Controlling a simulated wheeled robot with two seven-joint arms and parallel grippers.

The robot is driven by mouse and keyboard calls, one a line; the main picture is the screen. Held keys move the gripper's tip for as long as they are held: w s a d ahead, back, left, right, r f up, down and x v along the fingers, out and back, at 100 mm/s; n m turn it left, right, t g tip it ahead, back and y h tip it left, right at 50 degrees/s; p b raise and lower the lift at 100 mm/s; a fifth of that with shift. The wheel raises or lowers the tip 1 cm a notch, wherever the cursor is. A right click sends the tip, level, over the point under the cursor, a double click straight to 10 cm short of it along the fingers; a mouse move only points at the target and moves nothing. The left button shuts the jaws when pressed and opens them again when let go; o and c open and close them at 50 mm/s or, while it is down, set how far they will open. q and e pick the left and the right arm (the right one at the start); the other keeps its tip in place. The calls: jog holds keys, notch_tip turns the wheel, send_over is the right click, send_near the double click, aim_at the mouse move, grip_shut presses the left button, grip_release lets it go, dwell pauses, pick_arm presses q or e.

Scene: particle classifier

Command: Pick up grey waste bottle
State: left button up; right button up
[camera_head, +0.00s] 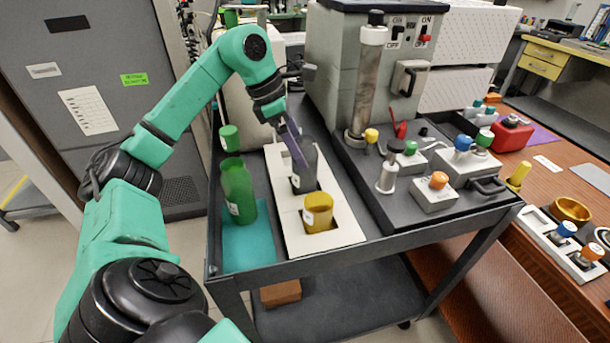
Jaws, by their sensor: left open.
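The grey bottle (304,172) stands upright in a slot of the white holder (284,212) on the dark cart. My left gripper (297,152) reaches in from the upper left, with its long fingers pointing down at the grey bottle's upper part. The fingers overlap the bottle in the picture, so I cannot tell whether they touch it. The left gripper is open. My right gripper is not in view.
A green bottle (238,190) stands on a teal mat (248,248) to the left. A yellow container (318,212) sits in the holder's front slot. A grey machine (335,70) stands behind. Valves and coloured knobs crowd the right side.

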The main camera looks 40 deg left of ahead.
aim_at(317, 181)
pick_arm(q)
jog(key=x, duration=0.5)
jog(key=shift+d+f, duration=0.25)
jog(key=shift+w+f, duration=0.2)
jog(key=shift+f, duration=0.2)
jog(key=c, duration=1.5)
jog(key=shift+r, duration=0.15)
